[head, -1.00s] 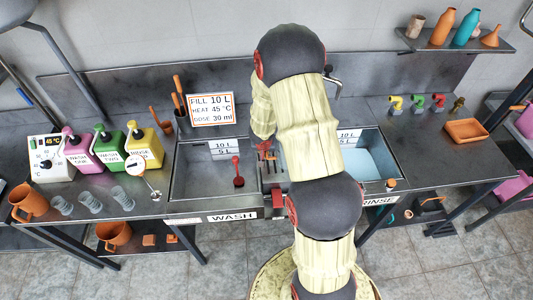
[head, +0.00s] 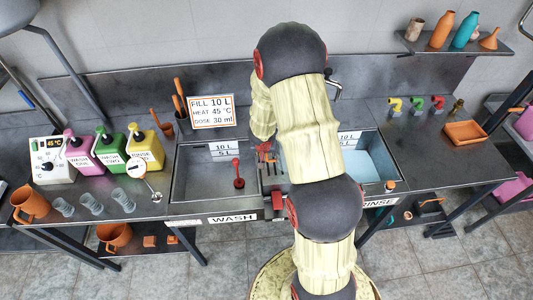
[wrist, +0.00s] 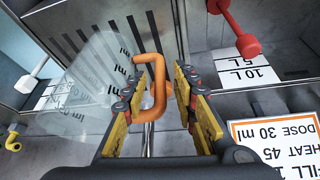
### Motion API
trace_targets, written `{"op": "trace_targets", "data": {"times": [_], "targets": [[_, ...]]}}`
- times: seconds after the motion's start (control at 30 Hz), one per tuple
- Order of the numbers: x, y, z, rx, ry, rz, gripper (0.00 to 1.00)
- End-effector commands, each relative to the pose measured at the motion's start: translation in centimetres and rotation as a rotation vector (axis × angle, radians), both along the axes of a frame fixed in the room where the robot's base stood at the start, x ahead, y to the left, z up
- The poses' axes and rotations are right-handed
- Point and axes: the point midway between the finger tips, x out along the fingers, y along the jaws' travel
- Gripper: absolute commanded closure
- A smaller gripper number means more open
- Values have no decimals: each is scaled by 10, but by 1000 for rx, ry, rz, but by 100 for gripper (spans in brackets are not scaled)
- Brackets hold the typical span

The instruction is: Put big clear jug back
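The big clear jug (wrist: 95,75) shows in the wrist view, left of centre, see-through with dark ml marks. It appears upside down there, as do the signs. Its orange handle (wrist: 160,88) points toward my gripper. My gripper (wrist: 158,75) has one finger on each side of the handle, with a gap showing on the right side, so it looks open around it. In the head view my arm hides the gripper and the jug, over the strip between the two sinks. What the jug's base rests on is unclear.
The wash sink (head: 203,180) is left of my arm and the rinse sink (head: 375,160) right. A red-handled stopper (head: 238,174) stands in the wash sink. Soap bottles (head: 112,152) and small clear beakers (head: 92,204) crowd the left counter. The right counter (head: 425,150) has free room.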

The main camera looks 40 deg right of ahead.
Motion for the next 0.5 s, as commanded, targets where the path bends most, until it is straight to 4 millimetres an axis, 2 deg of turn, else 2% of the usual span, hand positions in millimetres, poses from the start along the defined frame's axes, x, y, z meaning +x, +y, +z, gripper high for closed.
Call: {"op": "trace_targets", "data": {"times": [0.03, 0.2, 0.5], "targets": [[-3, 3, 15, 0, -1, 1, 72], [-13, 13, 47, -1, 0, 2, 72], [-25, 27, 86, -1, 0, 1, 72]]}}
